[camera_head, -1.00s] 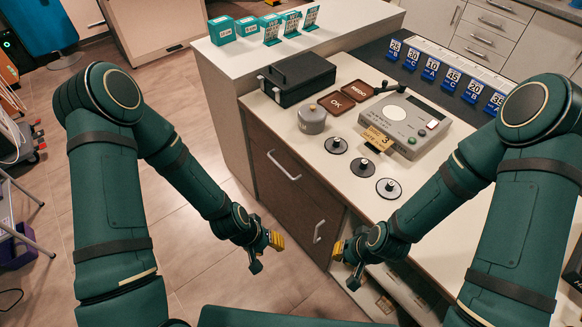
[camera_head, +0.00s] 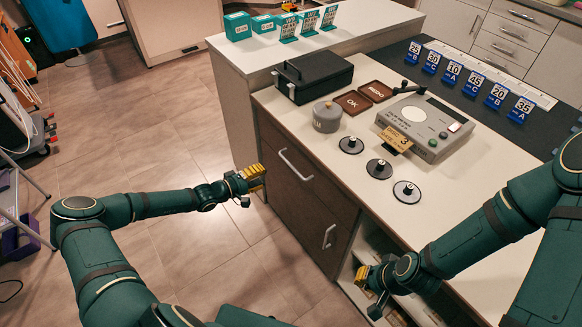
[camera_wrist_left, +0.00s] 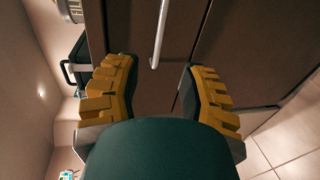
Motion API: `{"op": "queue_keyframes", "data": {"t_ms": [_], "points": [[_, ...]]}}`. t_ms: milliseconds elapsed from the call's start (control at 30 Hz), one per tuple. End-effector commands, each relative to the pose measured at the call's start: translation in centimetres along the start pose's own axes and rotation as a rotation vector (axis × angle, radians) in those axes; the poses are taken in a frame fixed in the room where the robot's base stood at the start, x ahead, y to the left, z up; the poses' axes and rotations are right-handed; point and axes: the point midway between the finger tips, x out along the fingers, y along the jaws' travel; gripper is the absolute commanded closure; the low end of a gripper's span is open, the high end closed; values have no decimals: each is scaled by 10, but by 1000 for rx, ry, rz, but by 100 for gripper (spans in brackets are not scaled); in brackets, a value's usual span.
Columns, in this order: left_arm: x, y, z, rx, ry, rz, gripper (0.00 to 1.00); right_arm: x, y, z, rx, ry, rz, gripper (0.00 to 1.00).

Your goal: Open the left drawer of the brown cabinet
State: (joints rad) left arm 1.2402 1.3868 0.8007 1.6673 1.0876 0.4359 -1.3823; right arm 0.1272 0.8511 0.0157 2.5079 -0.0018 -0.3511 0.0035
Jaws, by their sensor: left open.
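The brown cabinet (camera_head: 298,218) stands under the white counter. Its left drawer front carries a pale bar handle (camera_head: 294,165) and looks closed. My left gripper (camera_head: 254,178) has yellow fingers and is just left of that handle in the head view. In the left wrist view my left gripper (camera_wrist_left: 160,88) is open and empty. The handle (camera_wrist_left: 159,38) lies ahead, in line with the gap between its fingers; I see no contact.
The counter (camera_head: 300,118) holds a black box (camera_head: 313,75), a grey canister (camera_head: 326,117), a scale-like device (camera_head: 425,124) and several dark discs. An open shelf (camera_head: 352,268) is right of the cabinet fronts. The floor (camera_head: 190,130) left of the cabinet is clear.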

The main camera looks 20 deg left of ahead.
Motion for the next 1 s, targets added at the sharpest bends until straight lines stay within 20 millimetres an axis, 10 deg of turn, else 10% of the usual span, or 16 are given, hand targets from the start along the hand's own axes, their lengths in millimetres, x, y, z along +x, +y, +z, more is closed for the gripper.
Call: {"op": "queue_keyframes", "data": {"t_ms": [600,1000], "points": [[111,-2,3,2,-6,-2,59,27,10,-3,-1,13,1,100],[130,0,2,0,-4,-4,59,31,12,-4,-2,16,1,100]]}}
